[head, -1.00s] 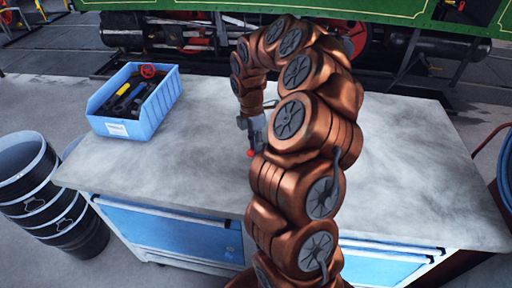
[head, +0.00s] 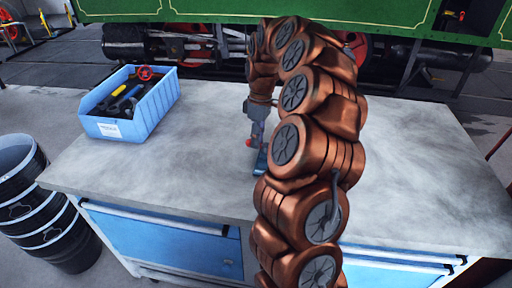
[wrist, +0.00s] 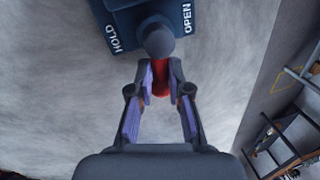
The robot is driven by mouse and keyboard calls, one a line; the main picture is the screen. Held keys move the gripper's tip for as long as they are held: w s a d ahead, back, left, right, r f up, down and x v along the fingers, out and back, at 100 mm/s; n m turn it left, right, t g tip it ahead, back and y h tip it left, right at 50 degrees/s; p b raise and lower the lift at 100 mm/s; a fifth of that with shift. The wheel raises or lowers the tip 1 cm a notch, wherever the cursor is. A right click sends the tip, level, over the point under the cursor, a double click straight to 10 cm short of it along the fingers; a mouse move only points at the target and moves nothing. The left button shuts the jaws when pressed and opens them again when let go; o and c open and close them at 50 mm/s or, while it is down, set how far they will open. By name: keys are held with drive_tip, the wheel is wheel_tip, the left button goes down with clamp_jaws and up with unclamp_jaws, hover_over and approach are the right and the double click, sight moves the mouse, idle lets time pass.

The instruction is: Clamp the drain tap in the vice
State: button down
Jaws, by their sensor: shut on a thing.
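The dark blue vice (wrist: 120,22), marked HOLD on the left and OPEN on the right, shows at the top of the wrist view. In the head view a small part of the vice (head: 261,162) shows beside my arm on the bench. My gripper (wrist: 160,78) is shut on a red piece (wrist: 160,88). A grey rounded part (wrist: 159,40) stands just beyond the fingertips, in front of the vice and between the two labels. I cannot tell whether the red piece belongs to the vice's lever or to the drain tap. The vice jaws are not clearly seen.
The grey bench top (head: 420,180) is largely clear. A blue bin (head: 150,118) at its left holds dark and yellow items and a red handwheel (head: 145,73). Black buckets (head: 40,205) stand on the floor at left. The green tram (head: 200,8) is behind.

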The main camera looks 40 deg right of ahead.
drive_tip(key=m+b, duration=0.1)
drive_tip(key=m, duration=0.1)
drive_tip(key=d+m+b, duration=0.1)
drive_tip(key=m+b, duration=0.1)
drive_tip(key=shift+w+d+f+t, duration=0.1)
drive_tip(key=shift+t, duration=0.3)
drive_tip(key=shift+d+m+t+b, duration=0.2)
drive_tip(key=shift+m+b, duration=0.3)
drive_tip(key=shift+m, duration=0.4)
drive_tip(key=shift+d+m+t+b, duration=0.15)
drive_tip(key=shift+m+b, duration=0.3)
drive_tip(key=shift+m, duration=0.45)
drive_tip(key=shift+d, duration=0.1)
drive_tip(key=c, duration=1.1)
unclamp_jaws()
drive_tip(key=shift+r, duration=0.2)
drive_tip(key=shift+s+d+r, duration=0.1)
drive_tip(key=shift+d+r, duration=0.15)
drive_tip(key=shift+r, duration=0.95)
drive_tip(key=shift+s+d+r, duration=0.1)
drive_tip(key=shift+d+r, duration=0.1)
drive_tip(key=shift+r, duration=1)
drive_tip(key=shift+d+r, duration=0.25)
drive_tip(key=shift+r, duration=0.95)
